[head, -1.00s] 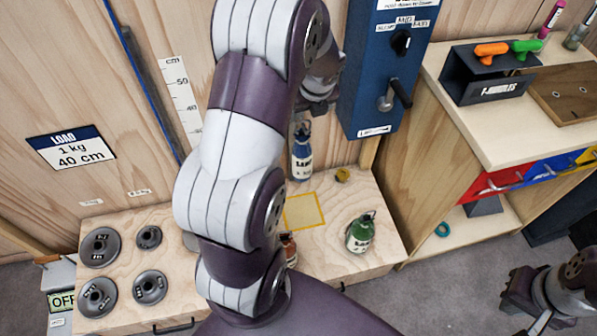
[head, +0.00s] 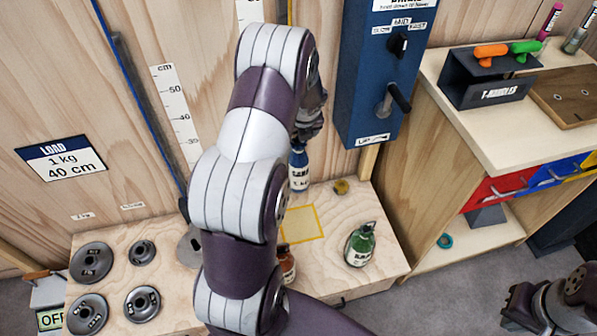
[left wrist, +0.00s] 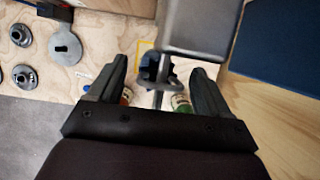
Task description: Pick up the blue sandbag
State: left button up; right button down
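The blue sandbag (head: 299,172) has a white label and is upright at the back of the wooden bench, near the wall. My left gripper (head: 309,128) is just above its top in the head view, and my own arm hides part of this area. In the left wrist view my left gripper (left wrist: 158,66) is open, its fingers spread. A dark blue shape, probably the sandbag (left wrist: 148,68), shows between them, partly behind a grey block and rod. I cannot tell whether the fingers touch it. My right gripper (head: 522,308) is at the lower right, away from the bench.
A green sandbag (head: 360,245) and a partly hidden red one (head: 287,264) are on the bench near a yellow square outline (head: 302,223). Several grey weight discs (head: 92,262) lie at left. A blue crank box (head: 365,90) is on the wall, close right of my left gripper.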

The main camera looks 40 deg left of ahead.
pick_arm(q)
grip_shut()
jog(key=shift+w+r, duration=0.1)
